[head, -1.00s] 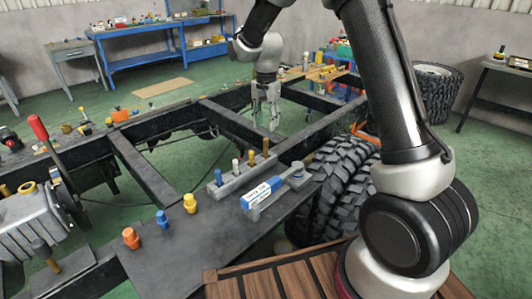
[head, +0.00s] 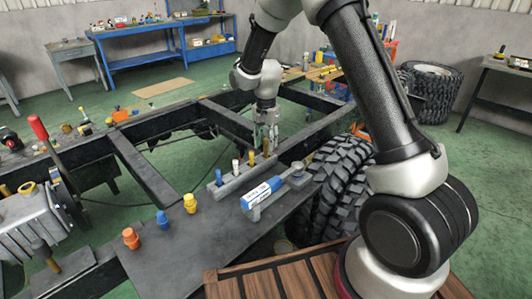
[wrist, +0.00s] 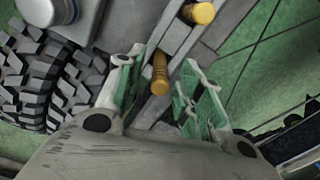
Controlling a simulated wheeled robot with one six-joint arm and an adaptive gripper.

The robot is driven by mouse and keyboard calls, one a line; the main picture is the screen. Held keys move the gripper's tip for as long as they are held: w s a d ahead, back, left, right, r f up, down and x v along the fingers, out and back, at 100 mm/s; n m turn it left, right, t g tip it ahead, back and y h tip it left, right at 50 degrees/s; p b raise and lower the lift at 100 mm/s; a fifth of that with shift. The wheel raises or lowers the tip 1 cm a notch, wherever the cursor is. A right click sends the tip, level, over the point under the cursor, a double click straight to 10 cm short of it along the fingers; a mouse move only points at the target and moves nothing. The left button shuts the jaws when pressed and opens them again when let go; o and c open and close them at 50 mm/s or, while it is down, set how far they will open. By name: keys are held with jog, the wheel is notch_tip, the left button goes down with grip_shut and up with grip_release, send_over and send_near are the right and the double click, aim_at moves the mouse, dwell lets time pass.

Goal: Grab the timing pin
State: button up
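A grey pin rack (head: 238,184) lies on the dark plate of the chassis frame. Upright in it stand a blue-topped pin (head: 219,176), a white-topped pin (head: 235,166), a yellow-brown pin (head: 251,157) and a brass pin at the far end. Which of them is the timing pin is not marked. My gripper (head: 266,146) is open, pointing down over the far end of the rack. In the wrist view the brass pin (wrist: 160,74) shows between the two open green-padded fingers, apart from both. The yellow-brown pin (wrist: 200,13) shows just beyond them.
A blue-and-white labelled tool (head: 266,190) lies close beside the rack. Yellow (head: 190,203), blue (head: 162,219) and orange (head: 131,238) fittings stand to the left on the plate. A large tyre (head: 340,180) is at the right. The frame's openings drop to the green floor.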

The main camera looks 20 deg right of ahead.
grip_shut()
jog(key=shift+r, duration=0.1)
